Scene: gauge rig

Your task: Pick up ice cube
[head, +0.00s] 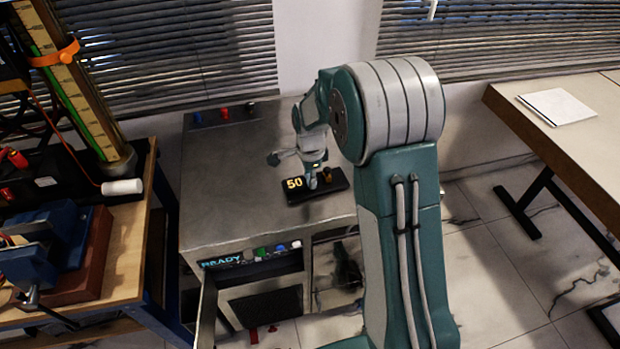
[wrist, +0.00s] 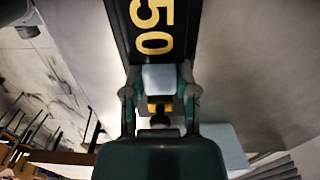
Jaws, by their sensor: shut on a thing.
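The ice cube (wrist: 158,78) is a pale bluish block between my fingertips in the wrist view. My gripper (wrist: 159,92) is shut on it, with a finger at each side. The cube is at the black block marked "50" (wrist: 153,30); whether it still touches the block I cannot tell. In the head view, my gripper (head: 312,180) points down at the black block (head: 333,188) on the grey metal cabinet top. The cube is too small there to make out clearly.
The metal cabinet (head: 225,205) has a "READY" display (head: 221,262) and coloured buttons on its front. A workbench (head: 125,255) with a blue vise (head: 55,235) stands at left. A wooden table (head: 590,130) with white paper (head: 557,106) stands at right. Much of the cabinet top is clear.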

